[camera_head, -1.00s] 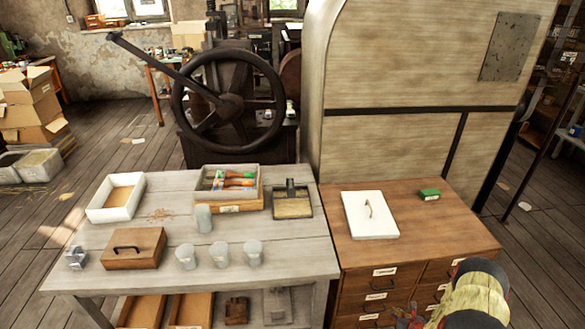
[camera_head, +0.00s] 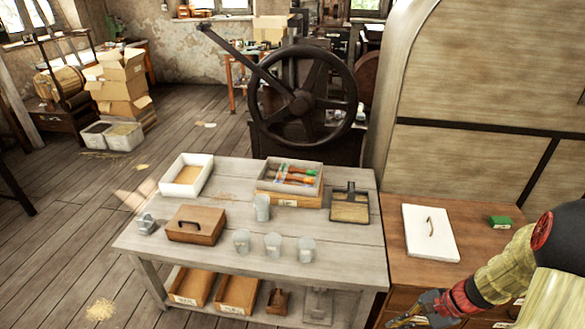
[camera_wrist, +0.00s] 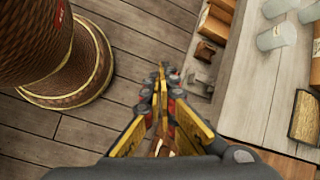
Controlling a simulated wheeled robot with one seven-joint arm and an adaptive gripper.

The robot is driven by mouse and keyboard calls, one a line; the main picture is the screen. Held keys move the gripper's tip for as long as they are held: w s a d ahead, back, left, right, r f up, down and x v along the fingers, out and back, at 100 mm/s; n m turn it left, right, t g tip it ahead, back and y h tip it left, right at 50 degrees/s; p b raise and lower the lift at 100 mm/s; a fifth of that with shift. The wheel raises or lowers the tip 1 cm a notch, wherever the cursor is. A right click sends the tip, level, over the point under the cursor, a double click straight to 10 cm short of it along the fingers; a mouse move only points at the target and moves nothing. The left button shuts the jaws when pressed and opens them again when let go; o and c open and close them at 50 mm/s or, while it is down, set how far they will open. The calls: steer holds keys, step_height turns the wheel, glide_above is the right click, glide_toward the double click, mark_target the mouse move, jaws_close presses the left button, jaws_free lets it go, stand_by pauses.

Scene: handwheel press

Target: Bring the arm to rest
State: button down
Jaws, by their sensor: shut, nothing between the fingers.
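My arm shows at the lower right of the head view, folded in front of the wooden drawer cabinet (camera_head: 456,268). My gripper (camera_head: 398,322) is at the bottom edge of that view, in front of the gap between grey table and cabinet. In the wrist view, my gripper (camera_wrist: 162,72) has its two yellow fingers together with nothing between them. It points down past the table's edge, above the plank floor, and touches nothing that I can see.
The grey table (camera_head: 345,235) bears several metal cups, a lidded wooden box (camera_head: 196,224), a white tray (camera_head: 168,188) and a tool box (camera_head: 262,186). A handwheel press (camera_head: 303,100) stands behind it. A white panel (camera_head: 431,233) lies on the cabinet. Floor at the left is mostly clear.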

steer(key=s+a+r+n+t+h, duration=0.1)
steer(key=s+a+r+n+h, duration=0.1)
steer(key=r, duration=0.8)
steer(key=s+a+r+n+t+h+p, duration=0.1)
steer(key=s+a+r+n, duration=0.4)
steer(key=r, duration=0.6)
steer(key=s+a+r+n+t+h, duration=0.1)
steer(key=s+a+r+n+h, duration=0.2)
steer(key=a+r+n, duration=0.4)
step_height(320, 180, up, 4)
steer(key=shift+s+r+n+t+h+p, duration=0.15)
steer(key=shift+n+t+h+p, duration=0.2)
steer(key=shift+n, duration=0.35)
